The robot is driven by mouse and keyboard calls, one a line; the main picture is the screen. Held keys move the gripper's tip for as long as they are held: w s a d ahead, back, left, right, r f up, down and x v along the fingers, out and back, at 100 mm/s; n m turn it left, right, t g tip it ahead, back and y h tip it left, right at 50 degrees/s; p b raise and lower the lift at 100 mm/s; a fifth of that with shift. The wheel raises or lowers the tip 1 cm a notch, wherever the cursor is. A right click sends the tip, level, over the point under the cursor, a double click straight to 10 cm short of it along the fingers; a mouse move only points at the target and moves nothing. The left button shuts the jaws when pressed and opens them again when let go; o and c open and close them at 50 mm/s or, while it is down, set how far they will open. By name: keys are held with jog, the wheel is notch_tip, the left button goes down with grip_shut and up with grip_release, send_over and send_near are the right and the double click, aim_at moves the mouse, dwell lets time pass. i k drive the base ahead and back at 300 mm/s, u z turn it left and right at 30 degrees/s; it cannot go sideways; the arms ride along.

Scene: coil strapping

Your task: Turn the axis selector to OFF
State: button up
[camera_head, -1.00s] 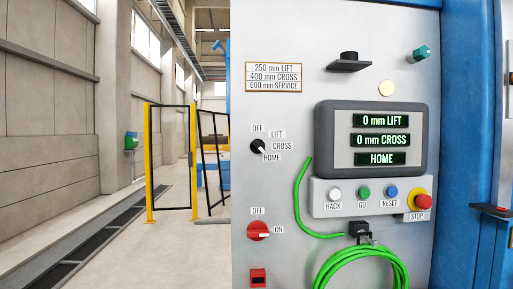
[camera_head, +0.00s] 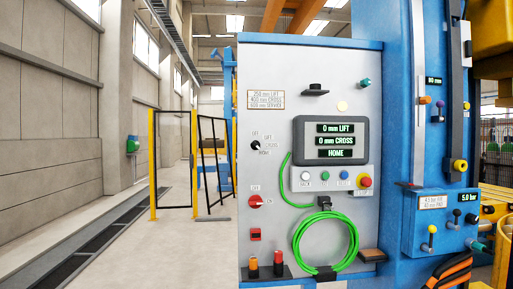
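The axis selector (camera_head: 255,145) is a small black rotary knob on the left of the grey control panel (camera_head: 285,75). Labels OFF, LIFT, CROSS and HOME stand around it. Its white pointer aims down and right, at HOME. The display (camera_head: 330,140) reads 0 mm LIFT, 0 mm CROSS and HOME in green. Below the selector is a red rotary switch (camera_head: 256,201) with OFF and ON labels, its pointer toward ON. My gripper is not in view.
A button row (camera_head: 323,178) and a red stop button (camera_head: 365,181) sit under the display. A coiled green cable (camera_head: 325,242) hangs below. A blue machine (camera_head: 395,100) with levers stands right. A yellow-posted fence (camera_head: 153,165) stands left; the floor in front of it is clear.

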aim_at(255, 144)
jog(key=u, duration=0.65)
jog(key=i, duration=0.4)
jog(key=u, duration=0.8)
jog(key=i, duration=0.9)
jog(key=z, duration=0.05)
